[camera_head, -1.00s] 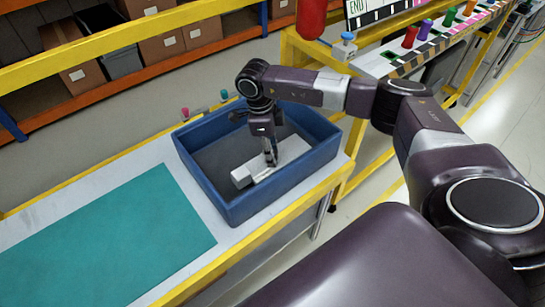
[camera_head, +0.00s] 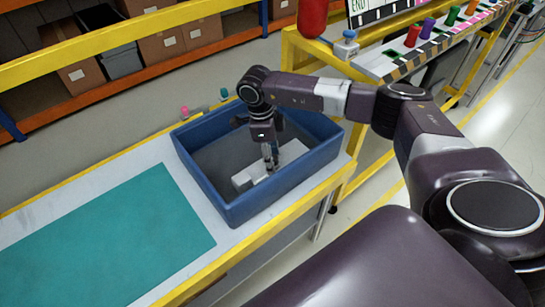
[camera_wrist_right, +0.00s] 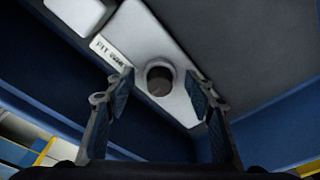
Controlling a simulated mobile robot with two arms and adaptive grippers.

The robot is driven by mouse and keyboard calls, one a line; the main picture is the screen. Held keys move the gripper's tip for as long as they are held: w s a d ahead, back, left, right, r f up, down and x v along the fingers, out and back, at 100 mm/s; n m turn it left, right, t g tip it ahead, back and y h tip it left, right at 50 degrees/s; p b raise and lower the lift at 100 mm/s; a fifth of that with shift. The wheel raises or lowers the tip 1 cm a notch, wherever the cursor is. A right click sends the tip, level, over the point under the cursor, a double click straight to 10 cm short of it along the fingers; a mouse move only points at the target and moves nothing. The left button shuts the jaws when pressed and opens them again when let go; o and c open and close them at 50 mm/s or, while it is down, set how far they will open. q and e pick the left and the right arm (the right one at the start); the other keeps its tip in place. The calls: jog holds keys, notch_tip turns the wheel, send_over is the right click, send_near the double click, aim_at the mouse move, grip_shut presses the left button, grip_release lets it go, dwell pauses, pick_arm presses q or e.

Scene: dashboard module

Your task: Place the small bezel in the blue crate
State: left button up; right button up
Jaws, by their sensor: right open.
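The small bezel (camera_head: 243,180) is a light grey elongated piece lying on the floor of the blue crate (camera_head: 230,212). My left gripper is not in view.
The crate stands on a light table with a yellow edge. A teal mat (camera_head: 100,240) lies bare to its left. A yellow-framed stand with coloured cylinders (camera_head: 412,36) is at the back right. Shelves with cardboard boxes (camera_head: 160,45) are behind.

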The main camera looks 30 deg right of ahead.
notch_tip(320, 180, up, 12)
jog(key=w+a+p, duration=0.1)
jog(key=p, duration=0.6)
jog(key=shift+a, duration=0.2)
jog(key=shift+w+r, duration=0.1)
jog(key=shift+w, duration=0.05)
